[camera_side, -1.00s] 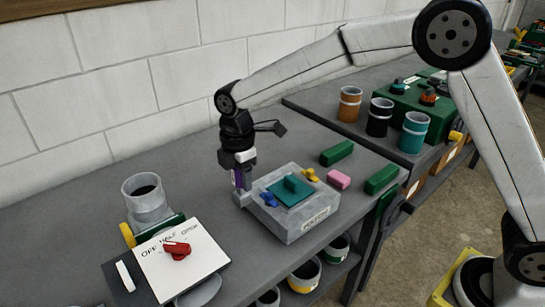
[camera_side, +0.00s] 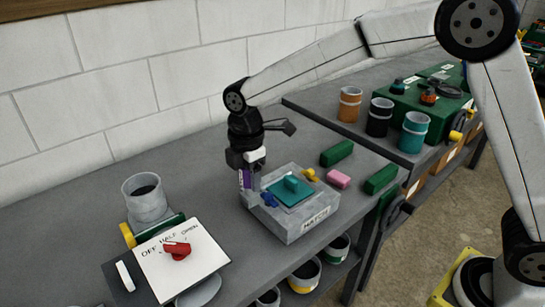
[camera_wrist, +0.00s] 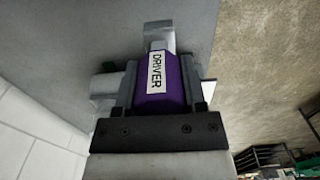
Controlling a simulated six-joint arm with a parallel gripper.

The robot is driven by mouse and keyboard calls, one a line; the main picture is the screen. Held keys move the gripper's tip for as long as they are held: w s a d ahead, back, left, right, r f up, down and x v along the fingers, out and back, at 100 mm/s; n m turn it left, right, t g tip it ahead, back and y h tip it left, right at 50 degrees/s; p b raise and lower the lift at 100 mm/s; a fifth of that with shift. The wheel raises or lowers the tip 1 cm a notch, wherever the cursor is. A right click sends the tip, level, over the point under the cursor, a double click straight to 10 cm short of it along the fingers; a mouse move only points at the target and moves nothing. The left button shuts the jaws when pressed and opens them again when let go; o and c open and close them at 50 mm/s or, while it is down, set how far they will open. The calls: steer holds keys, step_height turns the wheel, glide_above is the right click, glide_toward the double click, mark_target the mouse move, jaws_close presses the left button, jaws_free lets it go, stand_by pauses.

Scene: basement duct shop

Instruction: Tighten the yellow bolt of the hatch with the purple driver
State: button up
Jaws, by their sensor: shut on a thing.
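My gripper (camera_side: 246,172) is shut on the purple driver (camera_side: 245,179), just left of the hatch box. In the wrist view the driver (camera_wrist: 158,85) sits between the jaws, its white DRIVER label facing the camera and a grey end extending beyond. The hatch (camera_side: 312,226) is a grey box with a teal lid (camera_side: 290,193) and knob. The yellow bolt (camera_side: 309,174) is at its far right corner, apart from the driver. A blue bolt (camera_side: 268,199) is at the near left corner, close to the gripper. Whether the driver's lower end touches the box or bench is unclear.
Green blocks (camera_side: 337,153) and a pink block (camera_side: 338,179) lie behind and right of the hatch. A panel with a red knob (camera_side: 177,251) and a grey pipe (camera_side: 146,200) stand left. Cups (camera_side: 380,117) stand back right. Bench is clear behind the gripper.

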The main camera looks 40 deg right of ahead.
jaws_close()
steer(key=w+d+r, duration=0.2)
steer(key=d, duration=2)
steer(key=shift+w+r, duration=0.15)
steer(key=shift+w, duration=0.05)
